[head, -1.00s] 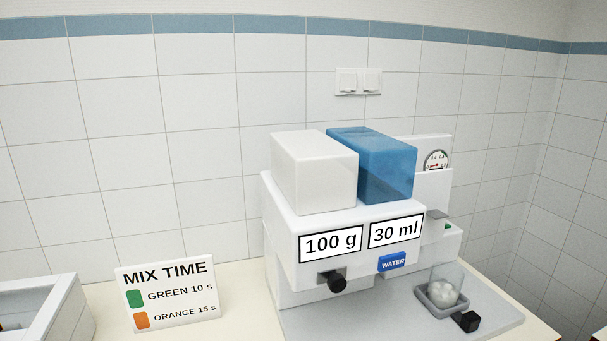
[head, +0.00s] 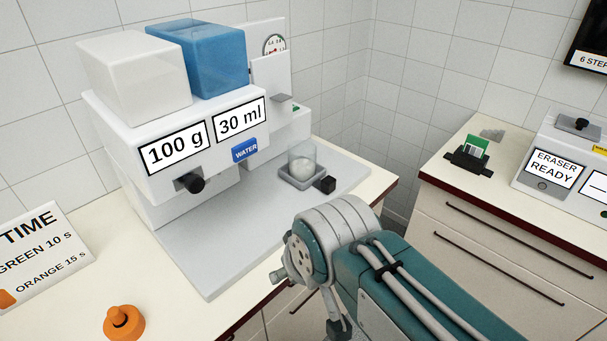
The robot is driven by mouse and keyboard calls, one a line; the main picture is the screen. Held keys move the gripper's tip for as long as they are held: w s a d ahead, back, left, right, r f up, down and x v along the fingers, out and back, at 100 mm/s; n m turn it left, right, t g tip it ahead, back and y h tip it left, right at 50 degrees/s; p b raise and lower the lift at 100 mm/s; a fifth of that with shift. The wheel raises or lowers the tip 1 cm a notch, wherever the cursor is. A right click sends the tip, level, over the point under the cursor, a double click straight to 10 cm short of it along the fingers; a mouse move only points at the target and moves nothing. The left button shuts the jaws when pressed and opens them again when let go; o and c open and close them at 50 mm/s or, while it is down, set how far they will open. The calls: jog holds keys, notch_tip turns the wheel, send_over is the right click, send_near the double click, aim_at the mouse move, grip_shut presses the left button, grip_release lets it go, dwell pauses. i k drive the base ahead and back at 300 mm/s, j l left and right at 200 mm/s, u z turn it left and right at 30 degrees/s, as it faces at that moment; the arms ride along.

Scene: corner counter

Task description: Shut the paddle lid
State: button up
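No part is clearly recognisable as the paddle lid. A clear cup with whitish contents (head: 302,162) stands in a grey square holder (head: 302,181) at the right of the dispenser base, with a small black block (head: 325,184) beside it. An orange round piece with a raised knob (head: 123,322) sits at the counter's front edge, lower left; whether it is a lid I cannot tell. My teal and grey arm comes in from the lower right and bends down at the front of the counter. My gripper is not clearly visible.
The white dispenser (head: 150,130) carries white and blue tanks, labels "100 g" and "30 ml", and a black knob (head: 190,183). A mix time sign (head: 40,250) stands left. A right counter (head: 440,165) holds an "ERASER READY" machine (head: 560,165) and a black holder with a green card (head: 470,155).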

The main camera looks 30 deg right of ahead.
aim_at(271, 73)
jog(key=k+l, duration=0.15)
jog(key=l, duration=0.2)
jog(key=k+l, duration=0.15)
jog(key=l, duration=0.2)
jog(key=k+l+u, duration=0.1)
jog(key=l, duration=0.3)
jog(key=k, duration=0.1)
